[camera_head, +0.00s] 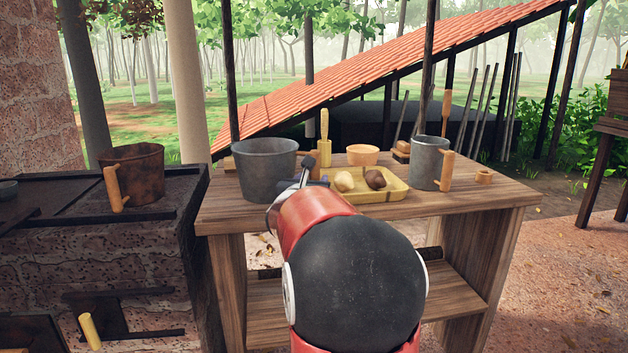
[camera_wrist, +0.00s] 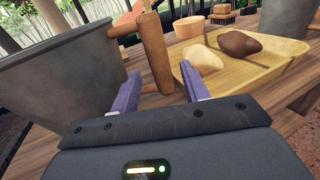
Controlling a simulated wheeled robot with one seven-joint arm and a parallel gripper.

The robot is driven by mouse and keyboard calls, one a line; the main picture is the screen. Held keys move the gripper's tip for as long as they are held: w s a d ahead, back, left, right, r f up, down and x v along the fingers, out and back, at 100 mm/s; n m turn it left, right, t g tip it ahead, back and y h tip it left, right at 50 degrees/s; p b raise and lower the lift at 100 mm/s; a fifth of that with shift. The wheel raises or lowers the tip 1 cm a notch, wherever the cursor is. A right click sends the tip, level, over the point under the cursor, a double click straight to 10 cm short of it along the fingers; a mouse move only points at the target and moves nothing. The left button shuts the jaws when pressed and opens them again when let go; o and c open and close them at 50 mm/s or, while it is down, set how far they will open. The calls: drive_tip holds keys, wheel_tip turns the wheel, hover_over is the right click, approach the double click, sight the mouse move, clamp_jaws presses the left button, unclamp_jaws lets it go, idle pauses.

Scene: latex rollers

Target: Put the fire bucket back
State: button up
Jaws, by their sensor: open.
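A wide grey metal bucket (camera_head: 262,172) stands upright at the left of the wooden table (camera_head: 470,202). Its upright wooden handle (camera_wrist: 153,48) faces my gripper. My gripper (camera_wrist: 162,86) is open, with a finger to either side of the handle's lower part in the wrist view; I cannot tell whether they touch it. In the head view my gripper (camera_head: 303,176) partly hides the handle. A rusty brown bucket (camera_head: 140,172) with a wooden handle stands on the brick stove at the left. No label shows which one is the fire bucket.
A yellow tray (camera_head: 398,190) with a pale lump and a brown lump lies right of my gripper. A grey mug (camera_head: 428,160) stands beyond it. An orange bowl (camera_head: 362,154) and wooden tools are at the back. The brick stove (camera_head: 120,243) adjoins the table's left.

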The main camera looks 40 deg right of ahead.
drive_tip(key=b+v, duration=0.1)
drive_tip(key=v, duration=0.7)
drive_tip(key=shift+a, duration=0.15)
drive_tip(key=s+a+f+n+t+y, duration=0.1)
drive_tip(key=s+a+f+n+y, duration=0.15)
drive_tip(key=a+n+y, duration=0.7)
drive_tip(key=s+a+f+n+t+y, duration=0.1)
drive_tip(key=s+a+f+n+y, duration=0.2)
drive_tip(key=a+n, duration=1.4)
drive_tip(key=s+a+f+n+g+y, duration=0.1)
drive_tip(key=s+f+n+g, duration=0.2)
drive_tip(key=s+f+n, duration=0.2)
drive_tip(key=s+a+f+n+g+y, duration=0.1)
drive_tip(key=s+f+n+g, duration=0.3)
drive_tip(key=s+n, duration=0.7)
wheel_tip(320, 180, down, 3)
drive_tip(key=a+n, duration=0.1)
drive_tip(key=n, duration=0.3)
drive_tip(key=shift+r, duration=0.2)
